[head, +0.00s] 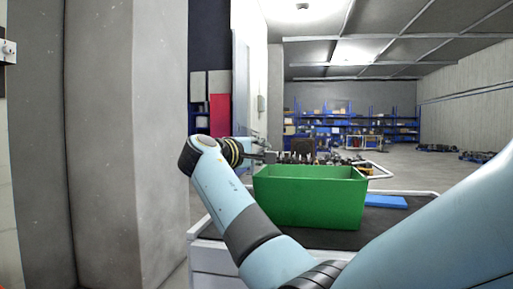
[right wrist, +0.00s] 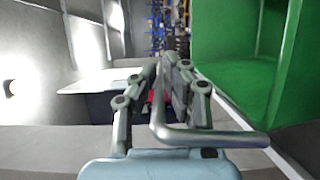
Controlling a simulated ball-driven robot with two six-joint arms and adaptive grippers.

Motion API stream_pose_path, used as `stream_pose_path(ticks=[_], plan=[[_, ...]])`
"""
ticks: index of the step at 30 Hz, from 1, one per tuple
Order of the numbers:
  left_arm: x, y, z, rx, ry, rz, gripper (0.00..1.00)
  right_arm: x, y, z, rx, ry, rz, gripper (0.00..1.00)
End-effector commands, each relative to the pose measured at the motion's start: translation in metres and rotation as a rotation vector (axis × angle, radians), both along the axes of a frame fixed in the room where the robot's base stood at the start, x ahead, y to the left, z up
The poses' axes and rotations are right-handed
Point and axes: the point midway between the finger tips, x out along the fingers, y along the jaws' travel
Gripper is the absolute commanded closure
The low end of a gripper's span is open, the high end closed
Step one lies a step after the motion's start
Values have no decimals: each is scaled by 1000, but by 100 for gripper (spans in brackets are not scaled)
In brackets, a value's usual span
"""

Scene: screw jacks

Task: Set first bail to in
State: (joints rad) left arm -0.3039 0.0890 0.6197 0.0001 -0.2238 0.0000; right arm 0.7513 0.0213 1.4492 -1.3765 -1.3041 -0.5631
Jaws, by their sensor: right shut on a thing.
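A green bin (head: 310,197) stands on the dark top of a cart. Its green wall and inside also show at the right of the right wrist view (right wrist: 226,90). My right gripper (head: 268,157) is at the bin's left rear rim in the head view. In the right wrist view my right gripper (right wrist: 166,76) is shut on a bent grey metal bar, the bail (right wrist: 212,138), beside the bin. The fingers hide part of the bail. A pale rod (head: 382,167) sticks out to the right behind the bin. My left gripper is not in view.
A blue flat piece (head: 386,202) lies on the cart top right of the bin. Several dark metal parts (head: 300,158) show at the bin's rear rim. A grey pillar (head: 130,140) stands close on the left. Blue shelves (head: 340,128) are far back.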

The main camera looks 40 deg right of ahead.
Motion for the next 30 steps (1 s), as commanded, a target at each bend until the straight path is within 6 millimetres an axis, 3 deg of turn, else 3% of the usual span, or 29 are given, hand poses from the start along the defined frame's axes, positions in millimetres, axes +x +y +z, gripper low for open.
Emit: stream_pose_path(ticks=[9,30], plan=[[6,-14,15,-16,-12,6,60,-11,-10,-3,195,-226,0,100],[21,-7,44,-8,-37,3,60,-29,-24,-28,624,-726,0,100]])
